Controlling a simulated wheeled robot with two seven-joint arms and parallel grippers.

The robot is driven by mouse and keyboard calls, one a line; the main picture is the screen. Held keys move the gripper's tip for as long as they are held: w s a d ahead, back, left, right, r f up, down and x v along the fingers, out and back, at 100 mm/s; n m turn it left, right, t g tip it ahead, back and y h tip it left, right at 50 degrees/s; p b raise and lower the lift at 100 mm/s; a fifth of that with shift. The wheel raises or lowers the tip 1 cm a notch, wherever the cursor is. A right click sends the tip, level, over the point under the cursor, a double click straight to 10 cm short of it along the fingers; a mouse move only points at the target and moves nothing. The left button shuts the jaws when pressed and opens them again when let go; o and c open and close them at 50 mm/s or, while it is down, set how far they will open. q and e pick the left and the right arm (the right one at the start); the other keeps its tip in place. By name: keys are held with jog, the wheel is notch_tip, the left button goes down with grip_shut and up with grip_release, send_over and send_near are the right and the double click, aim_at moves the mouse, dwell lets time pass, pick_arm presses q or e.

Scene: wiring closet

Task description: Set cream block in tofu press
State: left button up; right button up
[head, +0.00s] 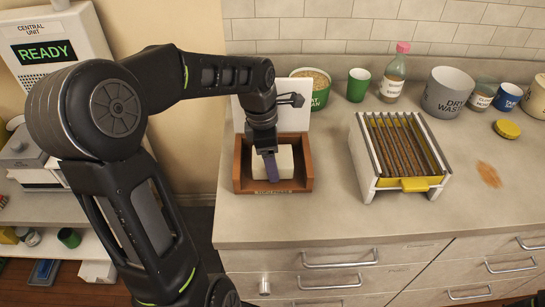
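A cream block (286,160) is inside the low wooden frame of what looks like the tofu press (241,170), on the counter. Small lettering on the frame's front edge is too small to read. My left gripper (270,168) points down over the block from above, with a purple-grey finger in front of the block's near face. The gripper hides part of the block, and I cannot tell whether its fingers are closed on it. My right gripper is not in view.
A white panel (314,115) stands upright behind the wooden frame. A slatted rack with a yellow tray (414,184) is to the right. Green bowl (321,98), green cup (358,85), pink-capped bottle (393,80) and dry waste bin (447,93) line the back. Counter front is clear.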

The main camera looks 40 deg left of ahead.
pick_arm(q)
jog(key=shift+f, duration=0.2)
jog(key=o, duration=1.4)
jog(key=shift+o, duration=0.2)
notch_tip(320, 180, up, 12)
jog(key=s+a, duration=0.1)
jog(key=shift+a, duration=0.2)
